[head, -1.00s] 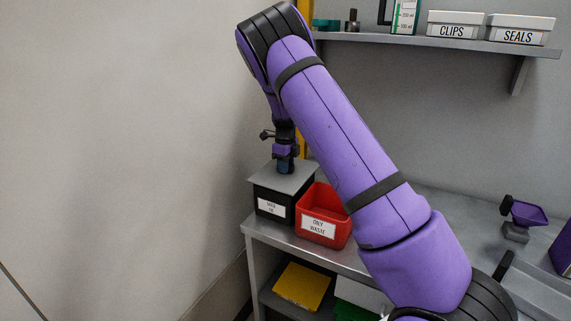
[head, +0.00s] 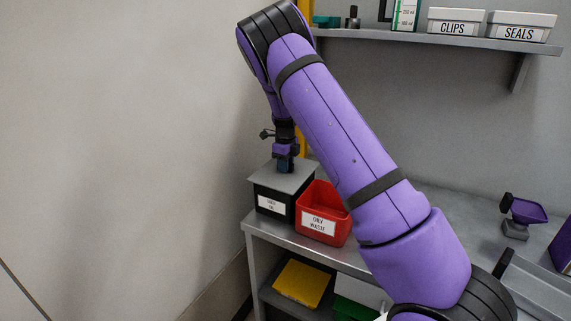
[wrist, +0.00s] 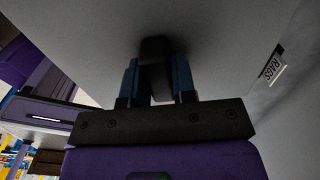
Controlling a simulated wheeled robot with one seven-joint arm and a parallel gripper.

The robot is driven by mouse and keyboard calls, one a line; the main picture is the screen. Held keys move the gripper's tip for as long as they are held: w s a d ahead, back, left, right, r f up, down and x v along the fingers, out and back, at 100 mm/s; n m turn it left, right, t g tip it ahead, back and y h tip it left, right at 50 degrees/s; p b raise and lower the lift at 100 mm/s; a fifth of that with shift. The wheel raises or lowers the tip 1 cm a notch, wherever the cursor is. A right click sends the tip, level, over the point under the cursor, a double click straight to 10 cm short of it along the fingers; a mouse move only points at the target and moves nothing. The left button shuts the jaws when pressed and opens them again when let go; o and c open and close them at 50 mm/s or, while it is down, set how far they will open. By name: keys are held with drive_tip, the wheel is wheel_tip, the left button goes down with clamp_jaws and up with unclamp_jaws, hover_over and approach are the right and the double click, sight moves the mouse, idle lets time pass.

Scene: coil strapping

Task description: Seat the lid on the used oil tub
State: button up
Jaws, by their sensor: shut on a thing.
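The used oil tub (head: 271,204) is a black box with a white label, standing at the left end of the bench. The flat grey lid (head: 270,180) lies over its top and looks about level. From here I cannot tell whether it is fully down on the rim. My gripper (head: 285,165) is above the lid, pointing down. In the wrist view its blue fingers (wrist: 157,80) are shut on the lid's dark knob (wrist: 154,62). The grey lid (wrist: 95,45) fills much of that view and hides the tub.
A red oily waste bin (head: 324,212) stands close to the tub's right. A wall is close on the left. A yellow post (head: 303,140) rises behind. A shelf (head: 440,43) with boxes hangs at upper right. A purple funnel-like thing (head: 527,211) stands farther right on the bench.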

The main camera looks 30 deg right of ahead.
drive_tip(key=shift+f, duration=0.45)
drive_tip(key=o, duration=1)
